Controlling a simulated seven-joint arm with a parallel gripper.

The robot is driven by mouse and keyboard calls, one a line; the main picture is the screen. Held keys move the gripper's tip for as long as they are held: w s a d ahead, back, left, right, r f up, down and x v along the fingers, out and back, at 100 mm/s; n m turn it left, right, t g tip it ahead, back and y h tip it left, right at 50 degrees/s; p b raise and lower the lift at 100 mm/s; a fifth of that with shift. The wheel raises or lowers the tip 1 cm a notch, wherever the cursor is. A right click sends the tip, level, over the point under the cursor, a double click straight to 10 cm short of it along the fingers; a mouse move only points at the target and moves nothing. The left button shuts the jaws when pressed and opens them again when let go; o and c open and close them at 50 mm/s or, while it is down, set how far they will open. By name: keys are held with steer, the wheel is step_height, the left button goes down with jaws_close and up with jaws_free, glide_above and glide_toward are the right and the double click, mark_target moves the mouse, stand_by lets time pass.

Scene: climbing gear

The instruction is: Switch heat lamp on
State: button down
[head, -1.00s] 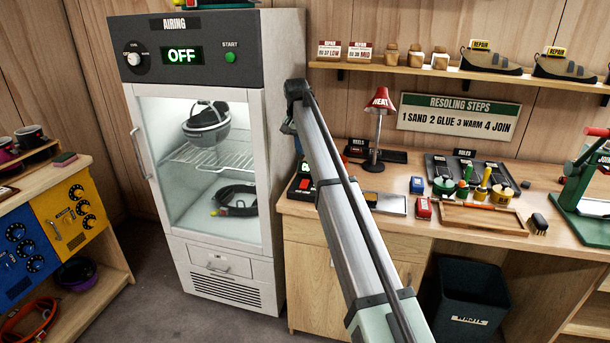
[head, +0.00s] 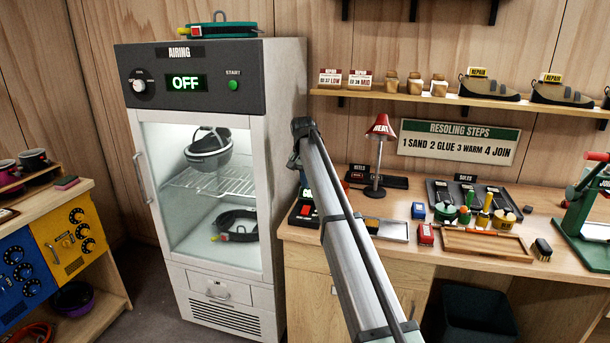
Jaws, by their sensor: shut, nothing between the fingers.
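The heat lamp (head: 381,128) has a red shade marked HEAT on a dark stem and round base. It stands upright on the wooden workbench, right of my arm. I see no glow from it, and I cannot make out its switch. A small black box with red parts (head: 303,214) sits at the bench's left end, beside my arm; I cannot tell whether it belongs to the lamp. My arm rises from the bottom to a joint left of the lamp. My gripper does not show; the arm's far part is mostly hidden behind the near link.
The airing cabinet (head: 290,80), reading OFF, stands left of my arm. Low before the lamp lie a metal tray (head: 394,231) and a red block (head: 425,233). Pots and tools (head: 465,210) crowd the bench further right. A shelf (head: 400,97) with shoes hangs above.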

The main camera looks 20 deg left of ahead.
mark_target(307, 207)
steer(key=f, duration=0.2)
steer(key=w+f, duration=0.1)
steer(key=f, duration=0.5)
steer(key=shift+w+f, duration=0.2)
steer(key=shift+f, duration=0.05)
steer(key=shift+w+f, duration=0.15)
steer(key=shift+f, duration=0.15)
steer(key=shift+s, duration=0.25)
steer(key=shift+s+r, duration=0.1)
steer(key=shift+s, duration=0.55)
steer(key=shift+w+r, duration=0.1)
steer(key=shift+r, duration=0.1)
